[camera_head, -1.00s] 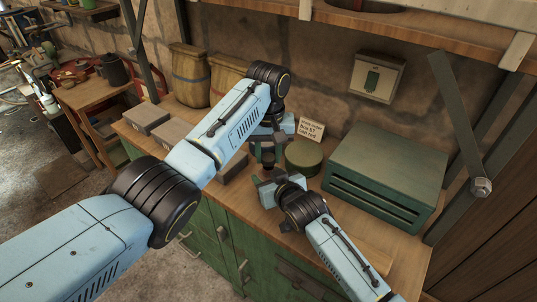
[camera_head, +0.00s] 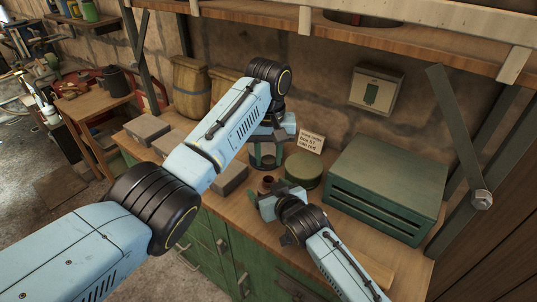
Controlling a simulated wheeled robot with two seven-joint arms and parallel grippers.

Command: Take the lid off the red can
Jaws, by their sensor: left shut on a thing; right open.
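The red can (camera_head: 267,184) is small and dark red. It stands on the bench, just behind my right gripper. My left gripper (camera_head: 266,161) is above and slightly behind the can in the picture, pointing down. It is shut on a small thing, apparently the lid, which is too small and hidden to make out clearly. My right gripper (camera_head: 264,204) is open and empty in front of the can, low over the bench.
A round green tin (camera_head: 303,170) stands right of the can, with a lettered card (camera_head: 311,142) behind it. A large green slatted box (camera_head: 387,185) fills the right of the bench (camera_head: 240,206). Grey blocks (camera_head: 147,129) and tan canisters (camera_head: 189,88) stand left.

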